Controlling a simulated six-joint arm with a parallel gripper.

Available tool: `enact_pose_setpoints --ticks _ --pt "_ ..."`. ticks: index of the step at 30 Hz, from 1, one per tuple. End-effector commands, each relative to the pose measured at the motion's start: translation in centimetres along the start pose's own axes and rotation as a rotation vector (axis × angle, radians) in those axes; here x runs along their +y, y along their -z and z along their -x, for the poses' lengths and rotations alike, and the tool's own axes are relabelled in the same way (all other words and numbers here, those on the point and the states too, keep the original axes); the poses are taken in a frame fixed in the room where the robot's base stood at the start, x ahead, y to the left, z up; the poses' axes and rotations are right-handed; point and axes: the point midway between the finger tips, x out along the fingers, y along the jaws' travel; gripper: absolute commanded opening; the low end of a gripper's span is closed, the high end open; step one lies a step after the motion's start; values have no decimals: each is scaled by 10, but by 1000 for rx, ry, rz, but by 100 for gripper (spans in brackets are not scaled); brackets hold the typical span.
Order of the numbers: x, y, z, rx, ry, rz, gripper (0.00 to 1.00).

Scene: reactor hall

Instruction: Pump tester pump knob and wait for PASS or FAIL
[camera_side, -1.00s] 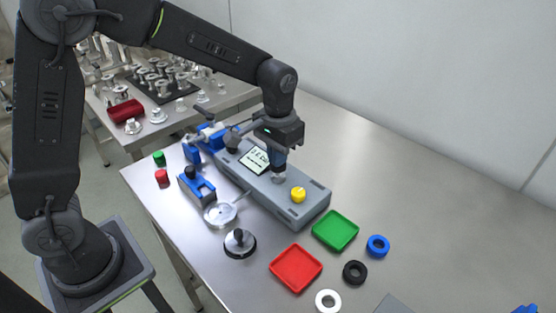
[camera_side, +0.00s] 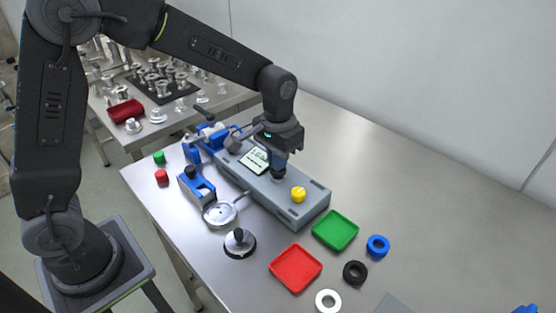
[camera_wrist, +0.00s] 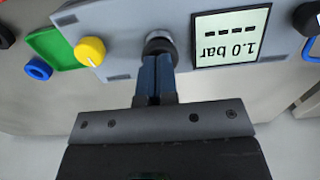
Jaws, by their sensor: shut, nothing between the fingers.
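The tester (camera_side: 311,206) is a long grey box on the steel table. Its screen (camera_wrist: 231,37) appears upside down in the wrist view and reads 1.0 bar with a row of dashes; no PASS or FAIL shows. The pump knob (camera_wrist: 159,40), dark with a pale ring, sits between the screen and a yellow knob (camera_wrist: 90,50). My gripper (camera_wrist: 157,62) is shut and empty, its blue fingertips right at the pump knob and apparently touching it.
A green tray (camera_side: 335,230) and a red tray (camera_side: 296,268) lie in front of the tester. Blue (camera_side: 378,246), black (camera_side: 355,272) and white (camera_side: 328,301) rings lie near them. A round metal piece with a black knob (camera_side: 239,243) stands to the left. The table's right side is clear.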

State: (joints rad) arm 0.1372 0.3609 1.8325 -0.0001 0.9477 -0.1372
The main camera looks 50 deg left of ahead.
Motion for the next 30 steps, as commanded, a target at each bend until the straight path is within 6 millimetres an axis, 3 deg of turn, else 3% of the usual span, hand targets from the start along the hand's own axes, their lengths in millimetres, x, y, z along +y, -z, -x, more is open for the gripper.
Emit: enact_pose_setpoints --ticks 11,30 --pt "0 0 -1 -1 1 0 0" --pt "0 0 42 1 0 0 0"
